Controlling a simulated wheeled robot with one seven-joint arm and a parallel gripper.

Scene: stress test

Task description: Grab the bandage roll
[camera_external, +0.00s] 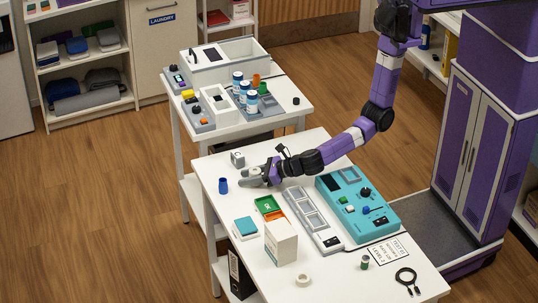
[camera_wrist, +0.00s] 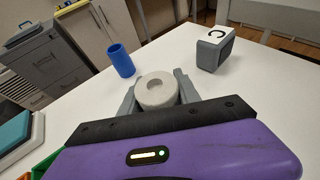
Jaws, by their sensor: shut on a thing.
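A white bandage roll (camera_wrist: 154,96) with a round hole in its end sits between the two grey fingers of my gripper (camera_wrist: 158,90) in the wrist view. The fingers press on its left and right sides. In the external view my gripper (camera_external: 247,178) is low over the far left part of the white table, and the roll shows only as a small pale patch between the fingers. I cannot tell whether the roll still touches the table. Another white ring-shaped roll (camera_external: 303,280) lies near the front edge of the table.
A blue cup (camera_wrist: 120,60) stands left of the roll, and a grey-white block (camera_wrist: 215,50) stands right of it. A teal device (camera_external: 380,215), a grey tray strip (camera_external: 312,222) and a white box (camera_external: 281,243) occupy the table (camera_external: 330,285). A second table with bottles is behind.

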